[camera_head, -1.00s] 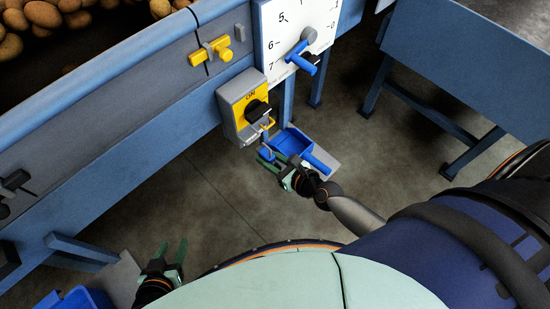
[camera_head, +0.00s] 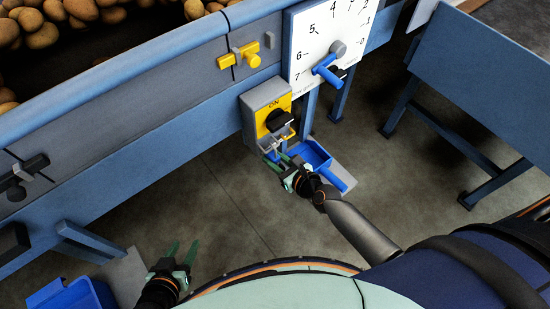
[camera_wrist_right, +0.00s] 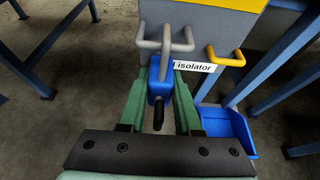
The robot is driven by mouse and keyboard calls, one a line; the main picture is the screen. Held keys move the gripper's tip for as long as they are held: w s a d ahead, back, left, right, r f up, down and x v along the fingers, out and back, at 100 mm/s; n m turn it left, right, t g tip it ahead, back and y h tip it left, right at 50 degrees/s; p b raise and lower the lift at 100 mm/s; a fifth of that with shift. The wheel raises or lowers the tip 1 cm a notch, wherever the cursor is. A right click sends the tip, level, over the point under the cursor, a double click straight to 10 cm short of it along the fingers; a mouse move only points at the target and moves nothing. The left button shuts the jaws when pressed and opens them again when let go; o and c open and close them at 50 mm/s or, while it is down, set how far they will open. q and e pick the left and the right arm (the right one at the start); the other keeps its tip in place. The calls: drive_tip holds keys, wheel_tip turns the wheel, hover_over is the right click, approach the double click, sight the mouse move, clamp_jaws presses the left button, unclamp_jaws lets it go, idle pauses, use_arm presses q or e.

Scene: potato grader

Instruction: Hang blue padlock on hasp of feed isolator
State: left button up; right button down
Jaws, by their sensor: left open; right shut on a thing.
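The blue padlock (camera_wrist_right: 160,84) is upright between the green fingers of my right gripper (camera_wrist_right: 159,100) in the right wrist view. Its grey shackle (camera_wrist_right: 166,45) points up and overlaps the grey hasp bar (camera_wrist_right: 150,43) on the isolator; I cannot tell whether it passes through. In the head view, my right gripper (camera_head: 283,164) is just below the feed isolator (camera_head: 255,105), a grey box with a yellow face and black knob (camera_head: 278,120). The padlock is mostly hidden there. My left gripper (camera_head: 181,252) is open and empty, low in the view, away from the isolator.
A blue tray (camera_head: 318,150) sits just right of my right gripper. A yellow bar handle (camera_wrist_right: 228,57) projects beside the hasp. A white dial plate (camera_head: 305,35) with a blue lever (camera_head: 325,70) is above right. A blue bin (camera_head: 70,296) is at lower left.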

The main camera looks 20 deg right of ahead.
drive_tip(key=c, duration=0.5)
unclamp_jaws()
use_arm(q)
drive_tip(key=shift+w, duration=0.15)
use_arm(e)
drive_tip(key=shift+s+r, duration=0.1)
drive_tip(key=shift+s, duration=0.1)
use_arm(q)
drive_tip(key=shift+s+a+r+p, duration=0.4)
drive_tip(key=shift+a+p, duration=0.1)
drive_tip(key=shift+p, duration=0.4)
use_arm(e)
drive_tip(key=v, duration=1.2)
